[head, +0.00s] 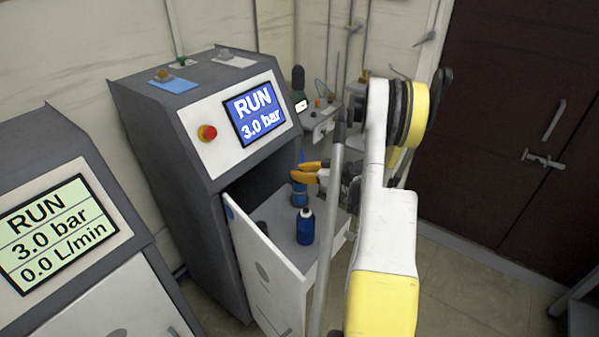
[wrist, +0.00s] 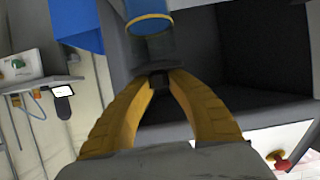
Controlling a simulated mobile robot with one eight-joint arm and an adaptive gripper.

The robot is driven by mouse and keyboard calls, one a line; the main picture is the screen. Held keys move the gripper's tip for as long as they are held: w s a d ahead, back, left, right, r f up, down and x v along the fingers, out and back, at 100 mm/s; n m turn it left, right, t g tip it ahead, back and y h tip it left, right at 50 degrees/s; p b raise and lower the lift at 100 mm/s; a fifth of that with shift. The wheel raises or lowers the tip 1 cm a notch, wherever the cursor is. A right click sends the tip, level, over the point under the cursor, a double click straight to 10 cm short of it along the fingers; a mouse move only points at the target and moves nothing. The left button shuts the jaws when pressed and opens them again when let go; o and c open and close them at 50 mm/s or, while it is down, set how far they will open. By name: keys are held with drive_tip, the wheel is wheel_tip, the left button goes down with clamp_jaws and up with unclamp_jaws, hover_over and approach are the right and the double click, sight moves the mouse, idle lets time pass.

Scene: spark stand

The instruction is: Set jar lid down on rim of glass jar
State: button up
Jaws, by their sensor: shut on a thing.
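My gripper (head: 312,172) has orange fingers and reaches in at the cabinet's open front. In the wrist view its fingertips (wrist: 160,80) close on a small dark piece, apparently the knob of the jar lid (wrist: 158,82). The glass jar (wrist: 150,48), with blue contents, lies just beyond the fingertips and appears upside down there. In the head view the blue of the jar (head: 299,192) shows right under the fingers. I cannot tell whether the lid touches the rim.
The cabinet door (head: 262,268) hangs open at the left. A red button (head: 207,132) and a blue screen (head: 254,113) are above. A side bench (head: 322,120) stands behind.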

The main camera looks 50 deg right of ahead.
drive_tip(key=shift+f, duration=0.75)
drive_tip(key=o, duration=0.9)
drive_tip(key=shift+o, duration=0.2)
drive_tip(key=a+v, duration=0.1)
drive_tip(key=v, duration=1.1)
drive_tip(key=shift+d, duration=0.45)
